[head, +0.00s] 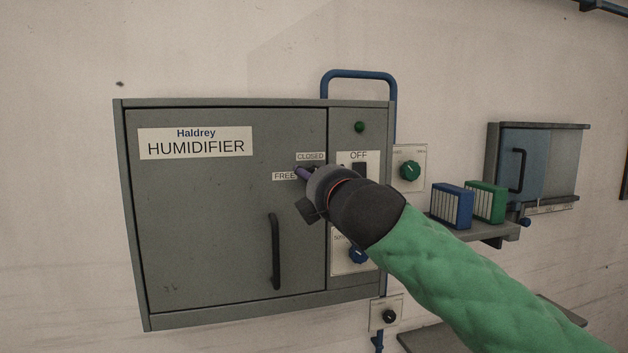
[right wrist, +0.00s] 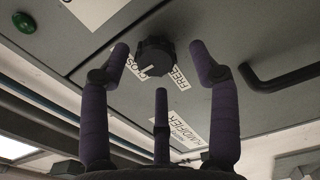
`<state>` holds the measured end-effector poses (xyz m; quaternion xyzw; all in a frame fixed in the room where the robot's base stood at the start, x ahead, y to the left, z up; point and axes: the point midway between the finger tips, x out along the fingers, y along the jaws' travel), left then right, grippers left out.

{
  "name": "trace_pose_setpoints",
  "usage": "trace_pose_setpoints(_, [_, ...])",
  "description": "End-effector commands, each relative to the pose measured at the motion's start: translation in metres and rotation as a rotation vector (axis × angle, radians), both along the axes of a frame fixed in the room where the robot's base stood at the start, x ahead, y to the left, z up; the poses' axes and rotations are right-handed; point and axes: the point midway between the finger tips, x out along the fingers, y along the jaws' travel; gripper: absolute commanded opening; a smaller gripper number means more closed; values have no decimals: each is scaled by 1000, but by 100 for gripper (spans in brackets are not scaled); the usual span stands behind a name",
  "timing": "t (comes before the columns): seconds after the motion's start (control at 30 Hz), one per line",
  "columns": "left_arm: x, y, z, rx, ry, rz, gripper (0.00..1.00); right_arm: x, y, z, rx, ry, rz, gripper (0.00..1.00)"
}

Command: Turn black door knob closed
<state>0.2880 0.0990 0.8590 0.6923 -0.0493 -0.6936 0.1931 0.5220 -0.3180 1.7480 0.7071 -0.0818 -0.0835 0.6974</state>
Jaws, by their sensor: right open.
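The black door knob (right wrist: 155,55) sits on the grey cabinet door, between the CLOSED label (right wrist: 131,68) and the FREE label (right wrist: 181,79) in the right wrist view. A short white mark on its face is on the side nearer CLOSED. In the head view my gripper mostly hides the knob. My right gripper (head: 308,178) is open at the knob. In the right wrist view its purple fingers (right wrist: 162,72) stand around the knob, with visible gaps and no clear contact. My left gripper is not in view.
The humidifier cabinet (head: 200,220) has a black vertical handle (head: 275,250) below the knob and a green lamp (head: 359,127) on its side panel. A blue pipe (head: 358,74) runs behind it. A shelf (head: 490,232) with a blue box (head: 451,206) and a green box (head: 486,202) is to the right.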

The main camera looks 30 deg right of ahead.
Motion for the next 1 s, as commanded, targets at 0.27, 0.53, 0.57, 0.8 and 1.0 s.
trace_pose_setpoints(0.27, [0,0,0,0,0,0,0,-55,15,1,1,-2,5,62])
trace_pose_setpoints(0.53, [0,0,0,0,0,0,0,-88,24,-1,-1,2,4,62])
trace_pose_setpoints(0.57, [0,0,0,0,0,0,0,-90,24,-1,0,2,4,62])
trace_pose_setpoints(0.8, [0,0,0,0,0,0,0,-97,25,-1,0,3,1,62])
trace_pose_setpoints(1.0, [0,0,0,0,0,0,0,-96,25,-1,1,3,1,62])
